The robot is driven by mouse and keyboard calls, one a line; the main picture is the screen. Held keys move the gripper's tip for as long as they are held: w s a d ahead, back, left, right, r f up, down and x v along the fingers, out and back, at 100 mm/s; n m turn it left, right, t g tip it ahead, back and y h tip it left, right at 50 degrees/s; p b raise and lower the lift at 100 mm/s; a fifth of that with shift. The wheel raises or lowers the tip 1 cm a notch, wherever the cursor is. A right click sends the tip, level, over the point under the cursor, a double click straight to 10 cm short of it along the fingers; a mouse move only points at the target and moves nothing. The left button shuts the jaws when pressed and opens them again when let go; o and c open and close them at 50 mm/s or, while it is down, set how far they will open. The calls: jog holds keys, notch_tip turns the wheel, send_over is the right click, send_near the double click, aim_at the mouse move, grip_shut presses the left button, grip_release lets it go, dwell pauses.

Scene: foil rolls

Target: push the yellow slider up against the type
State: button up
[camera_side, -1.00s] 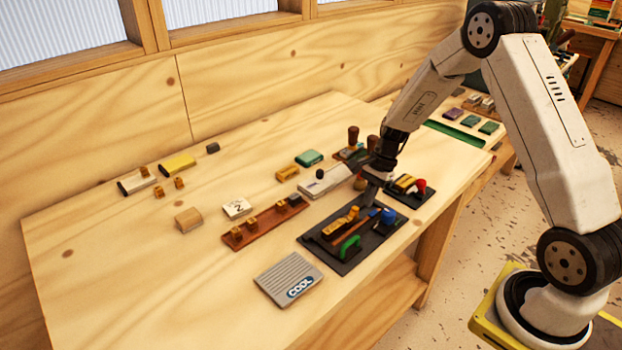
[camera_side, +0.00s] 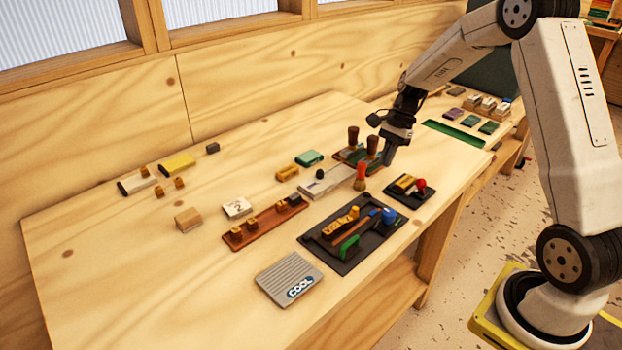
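A larger black tray (camera_side: 377,242) lies near the table's front edge. It holds a yellow piece (camera_side: 341,224) with a raised knob, the likely slider, beside a brown bar and a green handle (camera_side: 349,246). Another yellow piece (camera_side: 405,183) sits on a small black plate (camera_side: 421,198) with a red knob, so I cannot be sure which one is the slider. Any type is too small to make out, and so is its contact with the slider. My gripper (camera_side: 389,157) is raised behind the small plate, apart from both yellow pieces. Its finger gap cannot be made out.
An orange-red handled tool (camera_side: 360,177) stands between the tray and a light bar with a black knob (camera_side: 327,182). Dark-brown handles (camera_side: 353,136) stand close to my gripper. The left front table is clear.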

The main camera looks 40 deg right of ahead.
jog(key=o, duration=0.6)
jog(key=shift+a+f, duration=0.1)
jog(key=shift+a, duration=0.2)
jog(key=shift+o, duration=0.2)
jog(key=h, duration=0.4)
send_over(355, 208)
jog(key=shift+d+f, duration=0.1)
jog(key=shift+f, duration=0.65)
jog(key=shift+f, duration=0.2)
jog(key=shift+f, duration=3.7)
grip_shut()
